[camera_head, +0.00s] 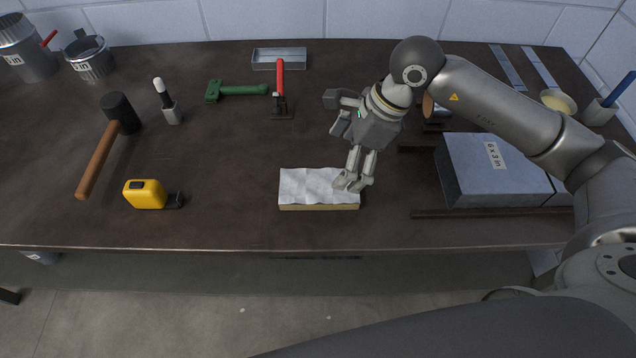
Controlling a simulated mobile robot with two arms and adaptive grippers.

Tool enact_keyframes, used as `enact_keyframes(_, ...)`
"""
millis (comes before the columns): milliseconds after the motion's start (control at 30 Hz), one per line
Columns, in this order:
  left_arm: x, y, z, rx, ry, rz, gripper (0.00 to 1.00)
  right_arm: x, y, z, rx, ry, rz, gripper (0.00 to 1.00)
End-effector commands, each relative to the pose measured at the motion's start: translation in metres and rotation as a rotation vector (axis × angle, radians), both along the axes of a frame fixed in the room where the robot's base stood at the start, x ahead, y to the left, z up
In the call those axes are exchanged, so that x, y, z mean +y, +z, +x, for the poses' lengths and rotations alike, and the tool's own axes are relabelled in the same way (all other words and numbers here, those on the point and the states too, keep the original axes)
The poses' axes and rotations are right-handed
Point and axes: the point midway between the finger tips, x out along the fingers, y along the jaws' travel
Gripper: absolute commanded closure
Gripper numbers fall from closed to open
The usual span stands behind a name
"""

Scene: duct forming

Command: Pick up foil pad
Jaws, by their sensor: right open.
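The foil pad (310,189) is a flat block with a crinkled silvery-white top and a yellowish side. It lies near the front edge of the dark workbench (230,220). My right gripper (352,185) points down over the pad's right end. Its fingers are open, and I cannot tell whether they touch the pad. The fingers hide a small part of the pad's right side. My left gripper does not show.
A grey duct block (490,170) stands to the right, beside a dark bar (490,213). A yellow tape measure (146,194) and a mallet (108,140) lie to the left. A red-handled tool (280,80) and green tool (235,90) lie behind. The bench around the pad's left is clear.

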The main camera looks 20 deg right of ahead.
Motion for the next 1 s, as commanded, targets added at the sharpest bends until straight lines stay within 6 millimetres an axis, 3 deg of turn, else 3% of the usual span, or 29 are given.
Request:
enact_keyframes(200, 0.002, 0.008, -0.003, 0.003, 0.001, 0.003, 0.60, 0.014, -0.031, 0.002, 0.005, 0.002, 0.003, 0.00)
enact_keyframes(467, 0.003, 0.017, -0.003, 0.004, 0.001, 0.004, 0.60, 0.024, -0.050, 0.005, 0.006, 0.003, 0.005, 0.00)
enact_keyframes(700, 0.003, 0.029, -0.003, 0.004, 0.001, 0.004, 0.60, 0.038, -0.081, 0.010, 0.006, 0.002, 0.005, 0.00)
enact_keyframes(1000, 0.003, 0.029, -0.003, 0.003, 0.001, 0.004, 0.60, 0.040, -0.088, 0.012, 0.002, 0.002, 0.005, 0.00)
